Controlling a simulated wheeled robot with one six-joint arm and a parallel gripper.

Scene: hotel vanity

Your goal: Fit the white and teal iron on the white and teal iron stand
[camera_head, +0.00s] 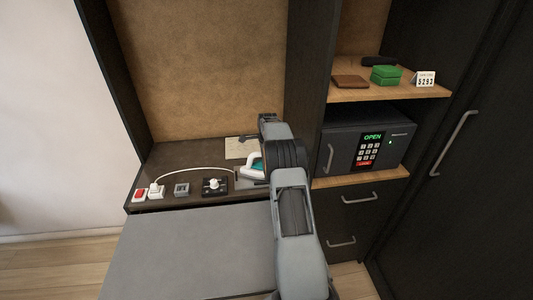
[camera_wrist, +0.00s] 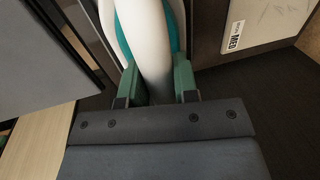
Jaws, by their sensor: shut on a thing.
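The white and teal iron (camera_head: 253,167) is at the right end of the dark vanity counter, partly hidden by my arm in the head view. In the wrist view the white handle of the iron (camera_wrist: 152,45) runs between the two green fingers of my gripper (camera_wrist: 157,85), with teal body showing on both sides. My gripper is shut on this handle. A dark flat piece (camera_head: 246,184) lies beneath or beside the iron; I cannot tell whether it is the stand. Whether the iron touches anything below is hidden.
On the counter stand a red switch (camera_head: 140,195), a white plug with a cord (camera_head: 157,190), a grey block (camera_head: 182,190) and a black box with a white knob (camera_head: 214,186). A paper card (camera_head: 240,147) lies behind.

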